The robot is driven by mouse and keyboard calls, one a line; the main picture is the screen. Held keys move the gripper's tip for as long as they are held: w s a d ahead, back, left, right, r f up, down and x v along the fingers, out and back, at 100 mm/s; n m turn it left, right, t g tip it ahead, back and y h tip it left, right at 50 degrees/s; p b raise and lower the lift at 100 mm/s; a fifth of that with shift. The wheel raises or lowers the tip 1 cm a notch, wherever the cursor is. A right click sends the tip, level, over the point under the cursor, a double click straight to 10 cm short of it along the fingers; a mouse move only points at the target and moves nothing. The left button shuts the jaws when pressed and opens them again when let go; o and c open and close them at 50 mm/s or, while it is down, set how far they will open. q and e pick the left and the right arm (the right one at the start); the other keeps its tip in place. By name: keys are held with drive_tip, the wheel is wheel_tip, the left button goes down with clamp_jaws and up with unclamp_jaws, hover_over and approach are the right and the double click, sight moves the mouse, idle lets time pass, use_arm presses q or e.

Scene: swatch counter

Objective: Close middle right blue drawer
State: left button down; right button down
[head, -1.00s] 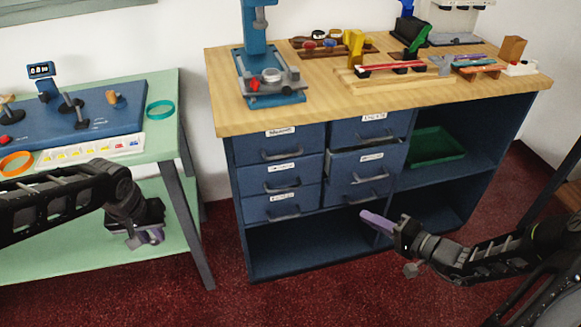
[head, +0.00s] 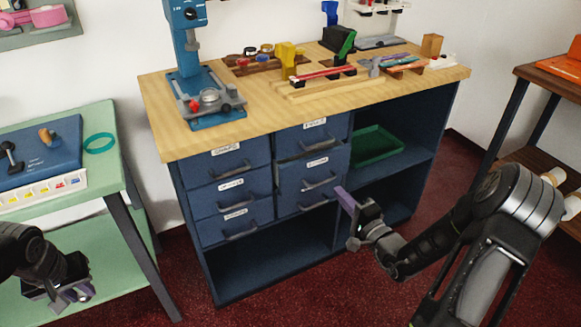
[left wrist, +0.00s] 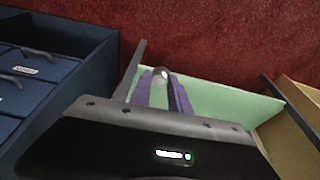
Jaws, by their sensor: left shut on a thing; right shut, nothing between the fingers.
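The blue middle right drawer (head: 296,183), with a pale label and grey handle, is below the top right drawer (head: 297,142) in the cabinet. Its front seems to stand slightly out; I cannot tell how far. My right gripper (head: 346,197), with purple fingers, is shut and empty at the drawer's lower right; contact cannot be told. My left gripper (head: 72,299) is low at the left, away from the cabinet. In the left wrist view its purple fingers (left wrist: 161,92) are around a small grey round thing (left wrist: 160,77).
Left drawers (head: 228,188) are beside it. A green tray (head: 376,144) is on the open shelf at right. The wooden top (head: 265,105) carries tools and a blue drill stand (head: 186,45). A green table (head: 108,180) stands left, a brown-topped table (head: 552,78) right.

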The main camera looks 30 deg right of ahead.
sight(311, 159)
use_arm(q)
drive_tip(key=shift+f+b, duration=0.65)
use_arm(e)
drive_tip(key=w, duration=1.3)
drive_tip(key=shift+w+d, duration=0.15)
drive_tip(key=shift+w, duration=0.15)
use_arm(q)
drive_tip(key=shift+f+b, duration=0.65)
use_arm(e)
drive_tip(key=w, duration=0.3)
use_arm(q)
drive_tip(key=shift+s, duration=0.1)
use_arm(e)
drive_tip(key=shift+w+r, duration=0.15)
use_arm(q)
drive_tip(key=shift+r, duration=0.15)
use_arm(e)
drive_tip(key=shift+d+r, duration=0.1)
drive_tip(key=shift+r, duration=0.05)
